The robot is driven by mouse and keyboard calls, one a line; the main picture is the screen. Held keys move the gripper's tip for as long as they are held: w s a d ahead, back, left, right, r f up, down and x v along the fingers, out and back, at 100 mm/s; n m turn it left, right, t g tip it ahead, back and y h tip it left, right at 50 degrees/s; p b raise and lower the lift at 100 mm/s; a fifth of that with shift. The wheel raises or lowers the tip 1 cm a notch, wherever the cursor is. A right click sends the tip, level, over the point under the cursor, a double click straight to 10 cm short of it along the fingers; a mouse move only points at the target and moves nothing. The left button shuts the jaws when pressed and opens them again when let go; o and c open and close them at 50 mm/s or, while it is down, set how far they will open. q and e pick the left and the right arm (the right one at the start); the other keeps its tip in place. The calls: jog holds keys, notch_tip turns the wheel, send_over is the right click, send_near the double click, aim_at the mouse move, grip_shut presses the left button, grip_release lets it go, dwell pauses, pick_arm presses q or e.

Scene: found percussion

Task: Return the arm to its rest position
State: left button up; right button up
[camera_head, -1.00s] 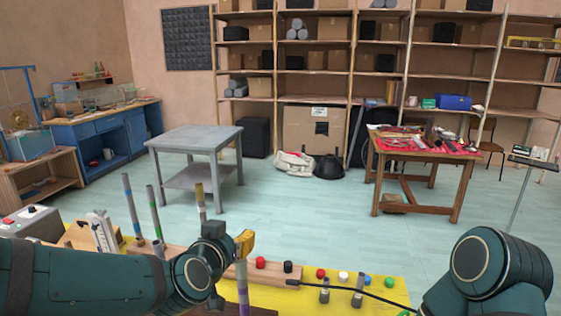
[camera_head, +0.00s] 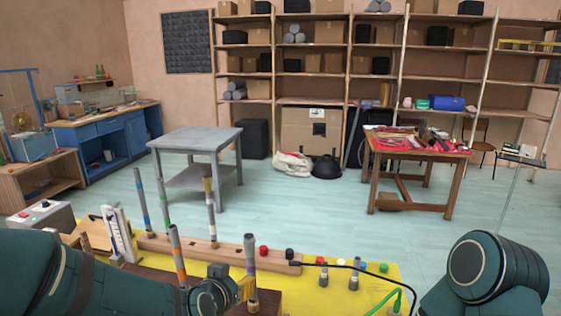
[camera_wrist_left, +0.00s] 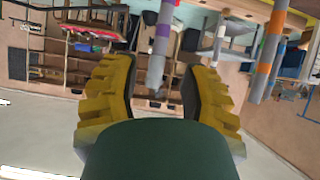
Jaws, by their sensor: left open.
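My left arm (camera_head: 50,275) comes in from the lower left over the yellow-topped bench (camera_head: 385,272). In the head view my left gripper (camera_head: 246,288) is low, beside an upright grey tube (camera_head: 250,258) with orange and purple bands. In the left wrist view the yellow fingers (camera_wrist_left: 158,78) are spread apart. A banded tube (camera_wrist_left: 161,40) shows between and beyond their tips; whether it touches them cannot be told. Another tube with orange bands (camera_wrist_left: 268,50) stands to the right. At the lower right of the head view is my right arm (camera_head: 490,270); its gripper is out of frame.
Several banded tubes stand close by, including one at the back (camera_head: 210,208) and one near the arm (camera_head: 177,255). Open floor lies beyond.

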pick_arm(q)
jog(key=s+f+n+g, duration=0.1)
jog(key=s+f+g, duration=0.2)
jog(key=s+f, duration=0.3)
jog(key=s+f+n+g, duration=0.1)
jog(key=s+f+g, duration=0.2)
jog(key=f, duration=1.1)
jog(key=s+f+n+g+h, duration=0.1)
jog(key=s+f+g, duration=0.2)
jog(key=s+f, duration=0.6)
jog(key=shift+s+f+n+g, duration=0.3)
jog(key=shift+s+f, duration=0.1)
jog(key=shift+f, duration=0.1)
jog(key=shift+d, duration=0.1)
